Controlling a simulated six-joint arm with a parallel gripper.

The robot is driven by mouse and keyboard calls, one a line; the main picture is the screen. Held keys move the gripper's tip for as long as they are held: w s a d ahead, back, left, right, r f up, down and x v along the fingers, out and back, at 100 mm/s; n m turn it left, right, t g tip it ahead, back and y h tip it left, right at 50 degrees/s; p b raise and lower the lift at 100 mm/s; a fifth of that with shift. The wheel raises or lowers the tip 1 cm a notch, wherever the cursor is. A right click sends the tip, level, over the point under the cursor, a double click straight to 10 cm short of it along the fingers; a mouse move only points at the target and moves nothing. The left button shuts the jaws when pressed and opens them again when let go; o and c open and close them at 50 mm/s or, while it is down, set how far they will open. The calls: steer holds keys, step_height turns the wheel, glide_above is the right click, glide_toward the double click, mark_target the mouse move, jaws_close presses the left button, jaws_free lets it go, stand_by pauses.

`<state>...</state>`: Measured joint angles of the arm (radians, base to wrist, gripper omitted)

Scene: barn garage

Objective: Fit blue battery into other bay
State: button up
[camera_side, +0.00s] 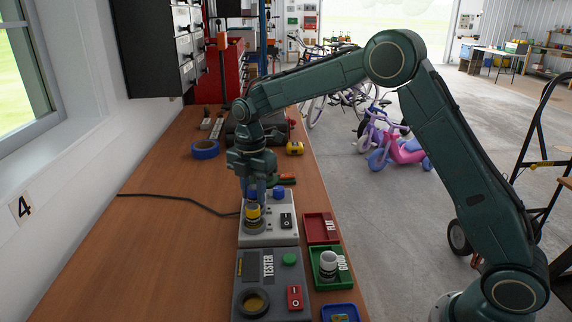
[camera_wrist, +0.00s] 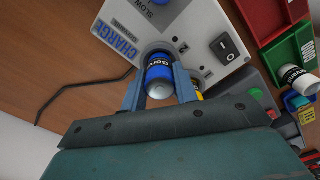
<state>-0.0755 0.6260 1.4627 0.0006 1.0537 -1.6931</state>
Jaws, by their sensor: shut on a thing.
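The blue battery (camera_wrist: 160,72) is upright between my gripper's fingers in the wrist view, with its pale end toward the camera. My gripper (camera_side: 254,190) is shut on it over the far left part of the light grey charger (camera_side: 255,241). A yellow battery (camera_side: 253,211) stands upright in the charger's near bay, just beside my gripper. It is mostly hidden behind a finger in the wrist view (camera_wrist: 197,87). In the side view the blue battery is largely hidden.
A black switch (camera_side: 286,221) and a blue knob-like part (camera_side: 278,193) are on the charger. The dark tester (camera_side: 247,282) is in front. A red tray (camera_side: 319,219) and a green tray (camera_side: 316,280) holding a white battery (camera_side: 328,261) stand right.

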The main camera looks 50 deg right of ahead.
mark_target(253, 187)
steer(key=shift+f, duration=0.5)
steer(key=o, duration=0.8)
steer(key=shift+r, duration=5.5)
